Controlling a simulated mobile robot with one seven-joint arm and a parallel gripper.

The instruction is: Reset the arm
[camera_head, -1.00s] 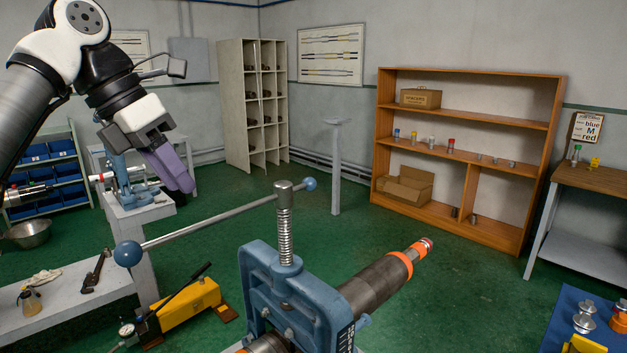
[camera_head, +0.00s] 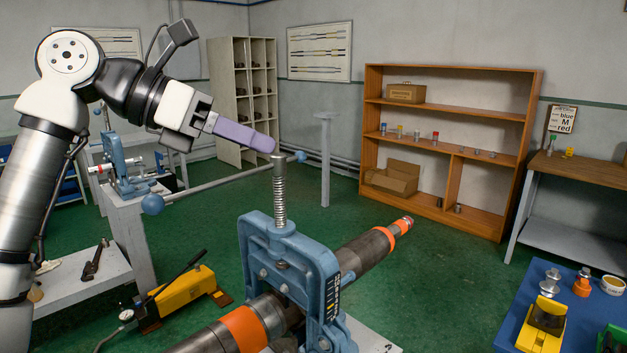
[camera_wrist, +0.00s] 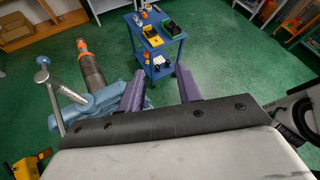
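My gripper (camera_head: 245,136) is raised at the upper left of the head view, its purple fingers pointing right, near the top of the blue vise's screw. In the wrist view, the two purple fingers of my gripper (camera_wrist: 160,90) stand apart with nothing between them. The blue pipe vise (camera_head: 285,255) stands in the foreground with a dark pipe (camera_head: 365,255) with orange bands through it. The vise also shows at the left of the wrist view (camera_wrist: 95,105). Its long handle bar (camera_head: 215,182) runs below my gripper; I cannot tell the exact gap.
A blue cart (camera_head: 590,310) with yellow and metal parts stands at the lower right. A wooden shelf (camera_head: 450,110) is at the back and a workbench (camera_head: 590,175) at the right. A yellow hydraulic pump (camera_head: 185,300) is at lower left. Green floor is clear behind the vise.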

